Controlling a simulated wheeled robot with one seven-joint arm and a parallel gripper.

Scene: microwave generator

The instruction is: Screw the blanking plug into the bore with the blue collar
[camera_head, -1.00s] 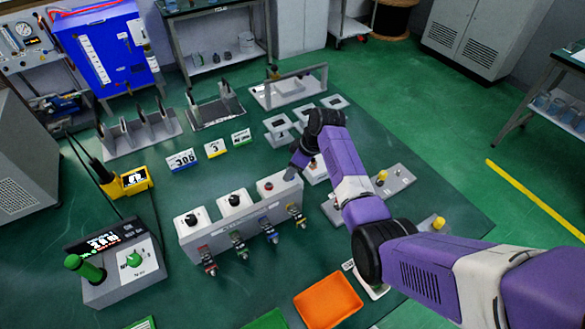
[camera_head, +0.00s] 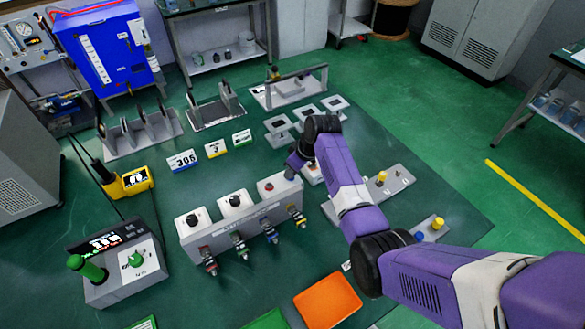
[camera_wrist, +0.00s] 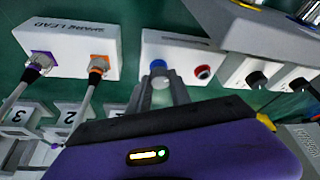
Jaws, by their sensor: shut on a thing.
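In the wrist view a white block (camera_wrist: 190,52) has a bore with a blue collar (camera_wrist: 158,67) and, to its right, a red-ringed dark bore (camera_wrist: 203,72). My gripper (camera_wrist: 160,82) is shut on a small grey piece, taken to be the blanking plug (camera_wrist: 160,83), right at the blue collar. The fingers hide most of the piece, and I cannot tell how far it sits in the bore. In the head view my arm covers most of the white block (camera_head: 312,176), and my fingertips cannot be made out.
A white block labelled SPARE LEAD (camera_wrist: 72,45) with purple and orange connectors is at the left in the wrist view. In the head view a grey unit (camera_head: 240,220) with several hanging connectors stands left of my gripper. An orange tray (camera_head: 328,301) lies in front.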

